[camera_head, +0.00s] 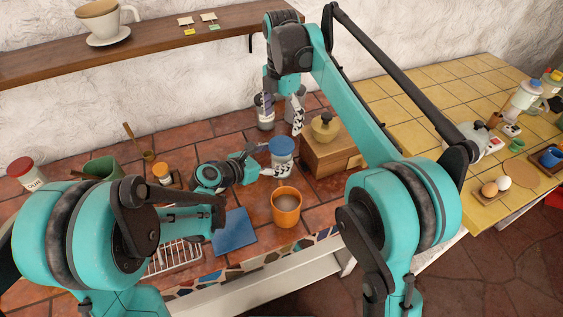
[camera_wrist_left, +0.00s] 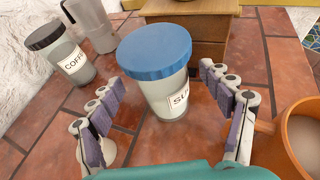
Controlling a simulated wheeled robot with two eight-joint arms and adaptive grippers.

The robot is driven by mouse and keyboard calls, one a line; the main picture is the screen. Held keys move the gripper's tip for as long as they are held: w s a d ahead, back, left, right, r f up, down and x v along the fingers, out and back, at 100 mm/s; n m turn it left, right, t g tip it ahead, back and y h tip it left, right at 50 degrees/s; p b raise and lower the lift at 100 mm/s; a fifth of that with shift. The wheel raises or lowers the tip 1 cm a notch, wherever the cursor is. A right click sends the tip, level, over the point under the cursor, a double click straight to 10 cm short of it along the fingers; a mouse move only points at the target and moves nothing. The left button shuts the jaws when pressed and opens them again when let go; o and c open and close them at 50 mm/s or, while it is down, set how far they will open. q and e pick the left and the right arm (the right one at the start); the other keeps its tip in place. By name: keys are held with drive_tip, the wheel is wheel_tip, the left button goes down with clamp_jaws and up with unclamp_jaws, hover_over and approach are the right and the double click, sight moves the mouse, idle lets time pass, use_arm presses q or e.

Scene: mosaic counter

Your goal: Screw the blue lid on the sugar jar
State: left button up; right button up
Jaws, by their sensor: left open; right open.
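The sugar jar (camera_wrist_left: 170,95) stands upright on the tiles, its label partly readable in the left wrist view. The blue lid (camera_wrist_left: 155,50) sits on its mouth, looking roughly level; how tightly it is on cannot be told. In the head view, the jar (camera_head: 282,160) and lid (camera_head: 281,146) are left of the wooden box. My left gripper (camera_head: 268,161) is open, low beside the jar; in its wrist view the fingers (camera_wrist_left: 160,85) spread to either side of the jar, with gaps visible. My right gripper (camera_head: 281,112) is open, pointing down above and behind the jar.
An orange mug (camera_head: 286,211) stands close in front of the jar. The coffee jar (camera_wrist_left: 58,50) and a grey metal pot (camera_wrist_left: 92,25) stand behind it. The wooden grinder box (camera_head: 325,155) is close on the right.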

sight(282, 144)
use_arm(q)
drive_tip(key=shift+x, duration=1.55)
clamp_jaws()
use_arm(e)
drive_tip(key=m, duration=1.8)
drive_tip(key=shift+f, duration=4)
